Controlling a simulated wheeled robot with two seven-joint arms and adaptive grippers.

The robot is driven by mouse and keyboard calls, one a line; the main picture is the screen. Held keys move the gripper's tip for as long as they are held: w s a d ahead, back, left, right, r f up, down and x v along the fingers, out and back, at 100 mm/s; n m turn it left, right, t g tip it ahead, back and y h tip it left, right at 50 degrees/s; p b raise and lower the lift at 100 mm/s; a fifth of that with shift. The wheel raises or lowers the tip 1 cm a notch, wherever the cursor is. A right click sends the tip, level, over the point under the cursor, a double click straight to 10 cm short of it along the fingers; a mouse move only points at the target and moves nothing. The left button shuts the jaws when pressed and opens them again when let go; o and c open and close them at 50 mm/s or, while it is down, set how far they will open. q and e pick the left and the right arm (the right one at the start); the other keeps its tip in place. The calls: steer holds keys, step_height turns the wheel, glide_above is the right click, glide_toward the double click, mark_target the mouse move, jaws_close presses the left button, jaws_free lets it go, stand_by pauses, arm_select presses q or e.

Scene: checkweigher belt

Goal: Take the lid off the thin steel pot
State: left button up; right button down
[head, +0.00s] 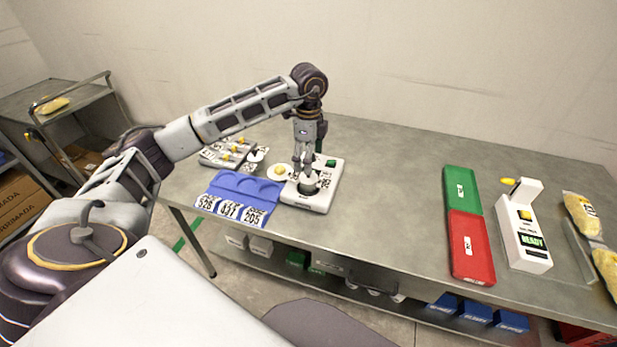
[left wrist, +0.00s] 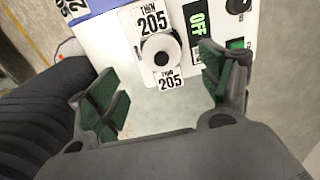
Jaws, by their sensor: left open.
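The small steel pot (head: 308,187) stands on a white device (head: 324,196) on the steel bench. In the left wrist view the pale round lid (left wrist: 148,48) with its black knob (left wrist: 160,54) is seen from above, on the pot. Labels reading THIN 205 show beside it. My left gripper (head: 306,168) points down just above the pot in the head view and partly hides it. In the left wrist view its green-padded fingers (left wrist: 163,95) are spread apart and empty, with the lid beyond them. My right gripper is in neither view.
A blue rack (head: 244,184) with number cards stands left of the device. A white disc (head: 281,172) with a yellow knob lies close behind it. Green (head: 461,188) and red (head: 470,246) trays lie right. The bench between is clear.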

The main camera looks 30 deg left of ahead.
arm_select(q)
steer(key=shift+f, duration=0.5)
